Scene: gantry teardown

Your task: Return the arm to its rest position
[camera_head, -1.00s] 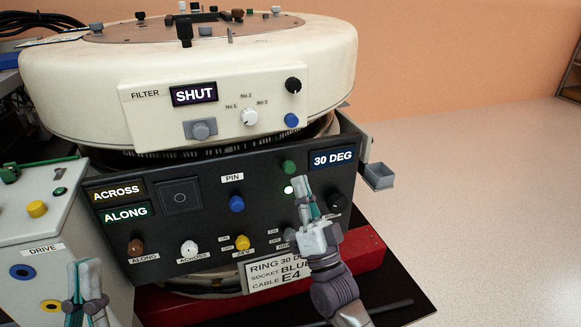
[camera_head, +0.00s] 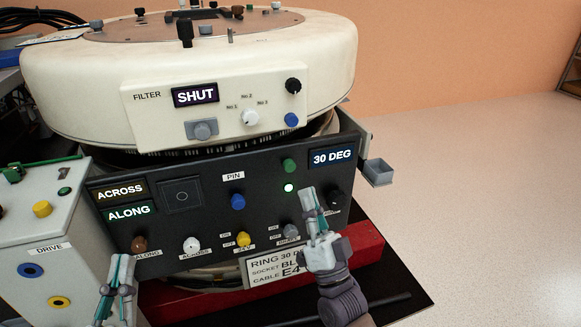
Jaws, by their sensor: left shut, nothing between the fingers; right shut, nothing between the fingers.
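My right gripper (camera_head: 310,202) is shut and empty. The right hand covers part of the white label about the ring, socket and cable (camera_head: 259,272).
A large cream ring housing (camera_head: 85,75) with a filter panel reading SHUT sits above the black panel. A red base (camera_head: 367,252) lies below. A small grey box (camera_head: 378,172) juts out at the panel's right. The pale floor (camera_head: 490,200) on the right is clear.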

